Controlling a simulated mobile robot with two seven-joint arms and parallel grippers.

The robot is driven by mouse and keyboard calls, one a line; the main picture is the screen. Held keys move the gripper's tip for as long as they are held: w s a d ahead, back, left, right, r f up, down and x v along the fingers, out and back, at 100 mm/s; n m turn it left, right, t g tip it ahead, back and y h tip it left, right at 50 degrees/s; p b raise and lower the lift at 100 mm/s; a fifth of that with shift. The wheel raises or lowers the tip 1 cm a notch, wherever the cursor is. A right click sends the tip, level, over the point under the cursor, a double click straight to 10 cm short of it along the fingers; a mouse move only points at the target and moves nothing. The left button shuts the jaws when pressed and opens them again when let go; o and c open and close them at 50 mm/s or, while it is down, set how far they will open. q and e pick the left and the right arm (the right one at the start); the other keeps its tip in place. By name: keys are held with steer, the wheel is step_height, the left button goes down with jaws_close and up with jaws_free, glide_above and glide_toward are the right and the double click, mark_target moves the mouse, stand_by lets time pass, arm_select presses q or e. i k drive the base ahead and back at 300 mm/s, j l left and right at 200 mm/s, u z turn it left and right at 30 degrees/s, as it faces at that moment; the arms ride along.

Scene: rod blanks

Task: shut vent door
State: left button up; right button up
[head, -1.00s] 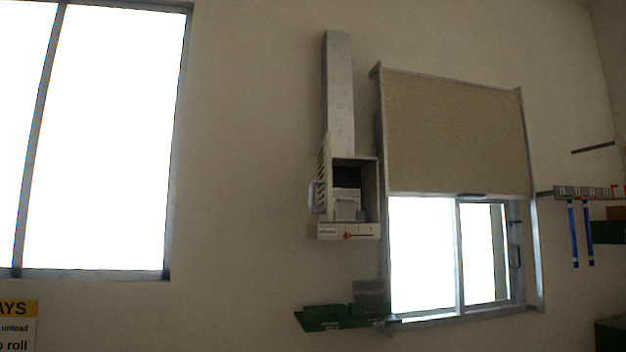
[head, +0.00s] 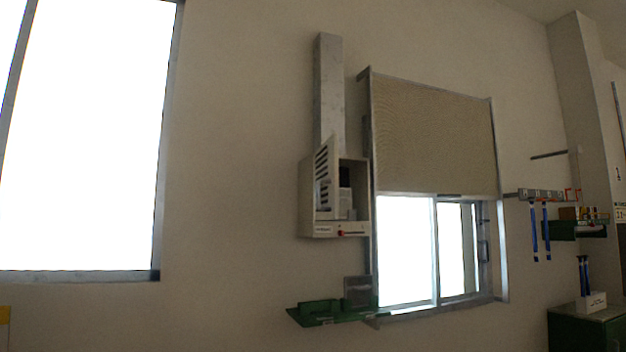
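The vent box (head: 355,190) is a pale wall-mounted housing under a vertical grey duct (head: 329,95). Its slatted vent door (head: 324,172) is hinged at the box's left side and stands open, swung out toward me. The box's dark inside shows to the right of the door. A pale front strip with a label and a small red marker (head: 341,231) runs along the bottom of the box. Neither of my grippers shows in the head view.
Right of the box is a window (head: 406,250) with a half-lowered tan blind (head: 435,135). A green shelf (head: 325,314) sits below the box. Blue-handled tools (head: 540,232) hang on a rack at the right, above a green cabinet (head: 585,330).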

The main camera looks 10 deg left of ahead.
mark_target(326, 158)
steer(key=j, duration=0.7)
steer(key=z, duration=0.75)
steer(key=i+z, duration=0.1)
steer(key=i, duration=2.3)
steer(key=i+u, duration=0.3)
steer(key=u, duration=0.15)
steer(key=i+l+u, duration=0.2)
steer(key=u, duration=0.25)
